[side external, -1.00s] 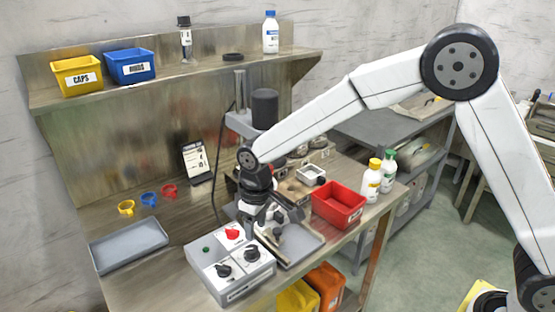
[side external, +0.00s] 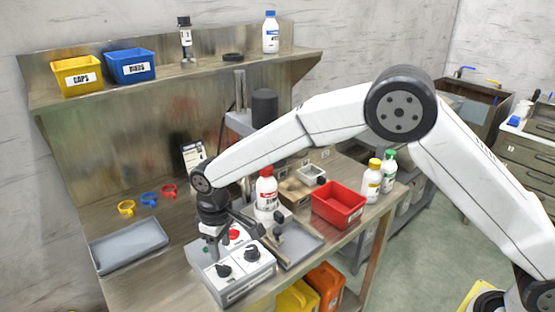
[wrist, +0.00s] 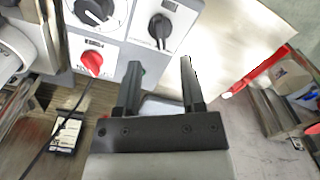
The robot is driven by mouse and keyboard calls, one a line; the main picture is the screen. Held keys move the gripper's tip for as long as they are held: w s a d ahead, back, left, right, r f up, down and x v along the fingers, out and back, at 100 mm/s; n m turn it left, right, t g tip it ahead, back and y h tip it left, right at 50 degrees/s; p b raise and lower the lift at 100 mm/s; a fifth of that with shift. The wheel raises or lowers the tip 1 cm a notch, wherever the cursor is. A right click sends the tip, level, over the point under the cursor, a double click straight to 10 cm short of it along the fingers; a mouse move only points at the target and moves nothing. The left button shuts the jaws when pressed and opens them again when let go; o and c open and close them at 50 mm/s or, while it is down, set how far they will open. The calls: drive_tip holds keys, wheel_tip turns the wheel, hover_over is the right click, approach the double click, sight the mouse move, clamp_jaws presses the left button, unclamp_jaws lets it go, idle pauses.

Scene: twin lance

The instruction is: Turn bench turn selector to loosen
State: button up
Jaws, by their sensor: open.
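The grey control box (side external: 232,276) sits at the bench's front edge. On top are a red knob (side external: 234,235) and two black knobs, left (side external: 223,270) and right (side external: 252,254). The wrist view shows the red knob (wrist: 92,62) with partly legible lettering, a black knob with a dial (wrist: 95,10) and another black knob (wrist: 161,28). I cannot read which is the turn selector. My gripper (side external: 218,246) is over the box's back left part. In the wrist view my gripper (wrist: 160,72) is open and empty, its fingers apart from the knobs.
A grey tray (side external: 128,246) lies to the left, a red bin (side external: 338,206) to the right. A small card stand (wrist: 66,134) shows in the wrist view. Bench between tray and box is clear.

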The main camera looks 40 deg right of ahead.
sight(224, 266)
drive_tip(key=shift+f, duration=3.05)
clamp_jaws()
